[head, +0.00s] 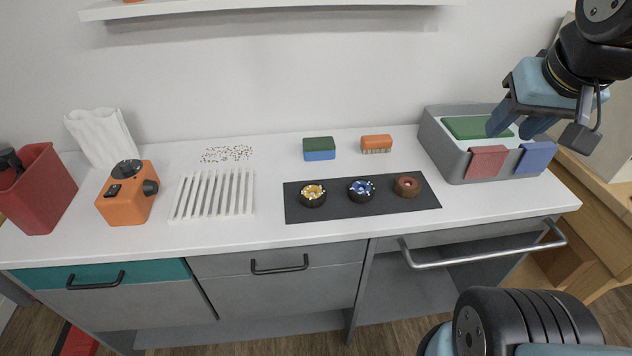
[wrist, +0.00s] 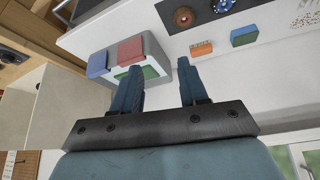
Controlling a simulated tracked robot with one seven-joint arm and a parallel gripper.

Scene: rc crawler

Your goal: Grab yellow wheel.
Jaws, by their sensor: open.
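The yellow wheel (head: 313,194) has a black tyre and a yellow-and-white hub. It lies at the left end of a dark mat (head: 410,207) on the white counter in the head view. A blue wheel (head: 361,189) lies beside it, then a brown wheel (head: 407,186) at the right. My gripper (head: 514,126) is open and empty, up at the right near the grey box. In the wrist view my gripper (wrist: 158,82) shows its two fingers apart. The blue wheel (wrist: 222,5) and brown wheel (wrist: 183,17) show at the top there; the yellow wheel is not visible.
A grey box (head: 441,151) with red and blue cloths stands right of the mat. A green-blue sponge (head: 319,149) and orange brush (head: 376,144) lie behind it. A white rack (head: 213,195) and orange device (head: 128,193) stand left.

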